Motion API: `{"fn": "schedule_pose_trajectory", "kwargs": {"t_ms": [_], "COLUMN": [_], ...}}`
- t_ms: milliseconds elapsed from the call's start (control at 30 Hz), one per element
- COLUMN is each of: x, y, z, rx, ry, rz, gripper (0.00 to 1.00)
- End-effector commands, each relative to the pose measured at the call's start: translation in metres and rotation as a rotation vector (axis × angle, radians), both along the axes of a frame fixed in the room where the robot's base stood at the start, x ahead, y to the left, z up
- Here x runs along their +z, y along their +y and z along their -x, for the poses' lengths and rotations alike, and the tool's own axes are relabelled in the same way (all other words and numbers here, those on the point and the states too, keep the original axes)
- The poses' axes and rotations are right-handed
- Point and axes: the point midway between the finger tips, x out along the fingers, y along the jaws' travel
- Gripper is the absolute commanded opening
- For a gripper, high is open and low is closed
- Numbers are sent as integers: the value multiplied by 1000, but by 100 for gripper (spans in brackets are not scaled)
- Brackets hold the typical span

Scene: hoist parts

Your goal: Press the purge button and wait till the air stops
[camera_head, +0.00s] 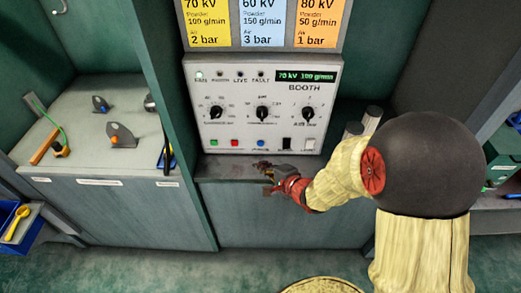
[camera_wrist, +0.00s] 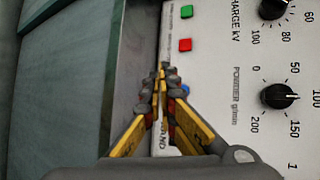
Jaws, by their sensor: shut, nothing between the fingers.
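The booth control panel (camera_head: 226,108) is a white upright face with three black dials and a row of buttons below. The blue button (camera_head: 261,143), whose small label I cannot read for certain, sits right of the green button (camera_head: 214,142) and red button (camera_head: 235,142). My gripper (camera_head: 263,167) is shut and empty, just below the blue button at the ledge. In the wrist view my gripper (camera_wrist: 161,72) lies along the panel's lower edge. The red button (camera_wrist: 185,45) and green button (camera_wrist: 187,12) show clear there; the blue one is partly hidden by the fingers. I cannot tell any contact.
Settings cards (camera_head: 262,24) hang above. A narrow ledge (camera_head: 225,170) lies below the panel. A side bench (camera_head: 85,140) at left holds small parts. Grey cylinders (camera_head: 372,117) stand at right.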

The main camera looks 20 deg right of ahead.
Motion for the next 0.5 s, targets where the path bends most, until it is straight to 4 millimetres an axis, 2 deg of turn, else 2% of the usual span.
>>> {"fn": "schedule_pose_trajectory", "kwargs": {"t_ms": [33, 100, 500], "x": [-9, -13, -13], "y": [4, 8, 11], "z": [2, 3, 3], "rx": [-1, -3, -3], "ry": [5, 7, 7], "rz": [-45, -92, -118], "gripper": [0, 0, 0]}}
